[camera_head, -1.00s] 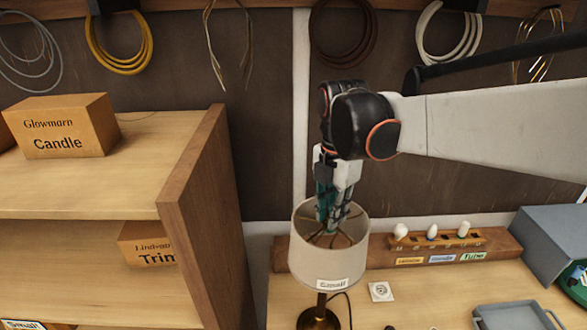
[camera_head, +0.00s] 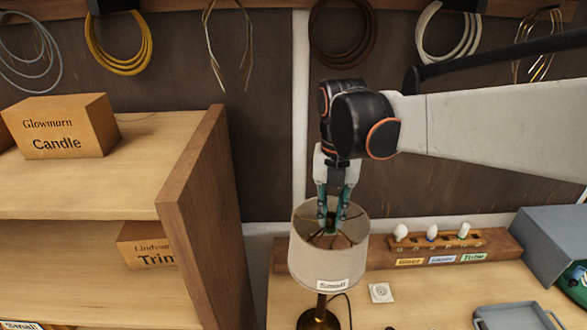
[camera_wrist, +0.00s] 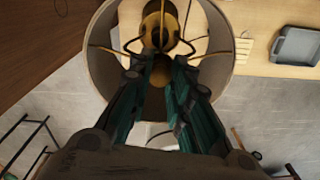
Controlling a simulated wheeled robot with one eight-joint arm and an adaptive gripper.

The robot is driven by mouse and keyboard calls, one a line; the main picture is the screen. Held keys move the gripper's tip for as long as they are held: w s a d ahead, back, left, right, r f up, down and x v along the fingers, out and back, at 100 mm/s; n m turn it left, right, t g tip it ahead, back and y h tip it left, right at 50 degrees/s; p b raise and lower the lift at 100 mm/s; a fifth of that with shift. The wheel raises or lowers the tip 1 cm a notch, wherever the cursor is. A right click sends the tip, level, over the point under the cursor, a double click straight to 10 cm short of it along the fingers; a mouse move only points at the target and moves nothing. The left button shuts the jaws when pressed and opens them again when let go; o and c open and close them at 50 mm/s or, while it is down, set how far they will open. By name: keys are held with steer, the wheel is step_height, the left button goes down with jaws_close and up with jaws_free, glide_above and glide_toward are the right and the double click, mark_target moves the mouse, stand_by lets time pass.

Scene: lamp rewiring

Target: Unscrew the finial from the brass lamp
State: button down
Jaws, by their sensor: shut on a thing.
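The brass lamp (camera_head: 318,318) stands on the workbench with a cream drum shade (camera_head: 326,266) labelled "Small". My gripper (camera_head: 332,220) points down into the open top of the shade from above. In the wrist view, the two teal fingers of my gripper (camera_wrist: 160,66) close around the small brass finial (camera_wrist: 161,74) at the middle of the shade's wire spokes. The shade (camera_wrist: 104,70) rings the fingers there, and brass lamp parts (camera_wrist: 163,28) show beyond. The finial is mostly hidden by the fingers in the head view, and I cannot tell how far its thread is engaged.
A wooden rack (camera_head: 420,250) with several bulbs stands behind and right of the lamp. A small white square item (camera_head: 381,292) and a grey tray (camera_head: 515,318) lie to the right. A wooden shelf (camera_head: 205,205) with boxes rises at left, close to the lamp.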

steer(key=n, duration=0.2)
steer(key=shift+s+a+n, duration=0.15)
steer(key=shift+s+n, duration=0.05)
steer(key=shift+n, duration=0.2)
steer(key=c, duration=1.4)
jaws_free()
